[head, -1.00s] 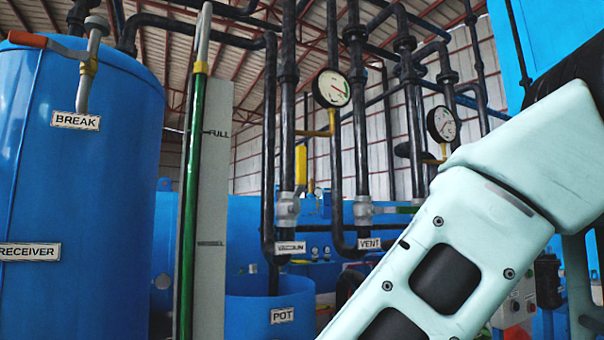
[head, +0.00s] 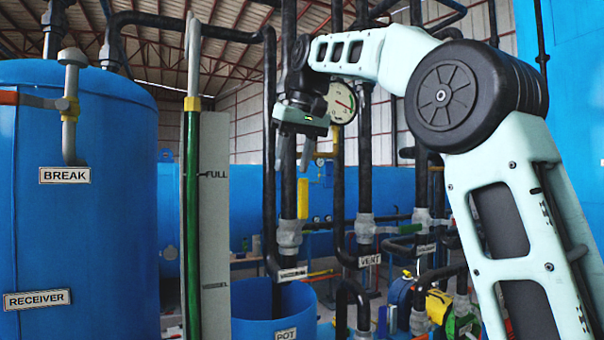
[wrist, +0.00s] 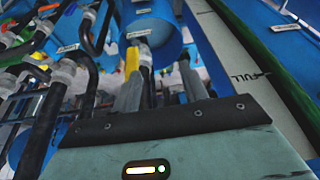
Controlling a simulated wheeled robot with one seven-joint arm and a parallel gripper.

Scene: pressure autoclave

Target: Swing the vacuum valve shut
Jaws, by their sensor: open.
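The vacuum valve (head: 290,236) is a grey body on a black vertical pipe, above a VACUUM label (head: 292,273). Its yellow handle (head: 303,198) stands upright along the pipe. My gripper (head: 293,162) is open and empty, pointing down, and appears above the handle in the head view. In the wrist view, my gripper's two grey fingers (wrist: 162,88) reach toward the valve, and the yellow handle (wrist: 132,60) shows just beyond the left finger, partly hidden by it. I see no contact between fingers and handle; the exact gap in depth is unclear.
A vent pipe with its VENT label (head: 370,260) and a pressure gauge (head: 341,103) stand close on the right. The blue pot (head: 262,300) is below. The green sight tube (head: 192,220) with its scale board and the blue receiver tank (head: 85,230) are on the left.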

